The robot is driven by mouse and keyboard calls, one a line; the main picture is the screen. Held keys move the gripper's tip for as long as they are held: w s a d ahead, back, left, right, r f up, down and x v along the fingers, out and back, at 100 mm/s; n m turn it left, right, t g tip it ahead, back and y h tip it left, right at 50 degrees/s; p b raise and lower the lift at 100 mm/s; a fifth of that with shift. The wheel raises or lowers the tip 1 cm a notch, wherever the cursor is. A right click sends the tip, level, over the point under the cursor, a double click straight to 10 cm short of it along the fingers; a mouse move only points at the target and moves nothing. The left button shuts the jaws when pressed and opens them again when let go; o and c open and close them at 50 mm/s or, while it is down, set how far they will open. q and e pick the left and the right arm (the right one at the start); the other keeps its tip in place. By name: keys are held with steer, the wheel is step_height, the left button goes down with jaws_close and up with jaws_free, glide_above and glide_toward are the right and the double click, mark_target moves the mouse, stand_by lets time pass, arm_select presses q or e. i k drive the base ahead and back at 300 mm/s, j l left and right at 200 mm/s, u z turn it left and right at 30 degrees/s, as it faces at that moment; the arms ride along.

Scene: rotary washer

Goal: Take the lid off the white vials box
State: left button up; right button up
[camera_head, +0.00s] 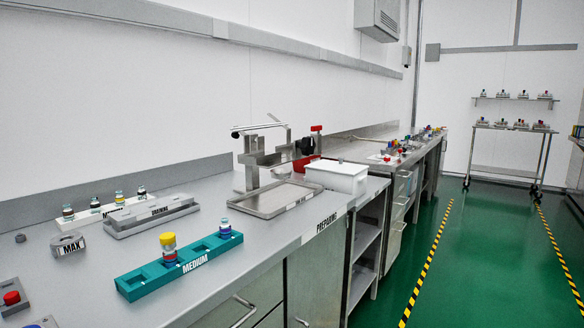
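The white vials box (339,178) stands on the steel counter, behind the metal tray and close to the counter's front edge. A flat white lid (338,166) appears to cover its top, with a small knob-like spot near the middle. Neither of my grippers shows in the head view.
A steel tray (275,200) and a lever device (262,160) stand just left of the box. A teal rack marked MEDIUM (182,268), a grey rack (150,214) and a white rack (98,213) lie nearer on the counter (240,255). Green floor (480,255) is clear at right.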

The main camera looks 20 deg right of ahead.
mark_target(339, 167)
steer(key=i+l+u, duration=0.4)
steer(key=l, duration=0.2)
steer(key=i+l+u, duration=0.1)
steer(key=l+u, duration=0.15)
steer(key=i+l+u, duration=0.2)
steer(key=l, duration=0.25)
steer(key=k, duration=0.1)
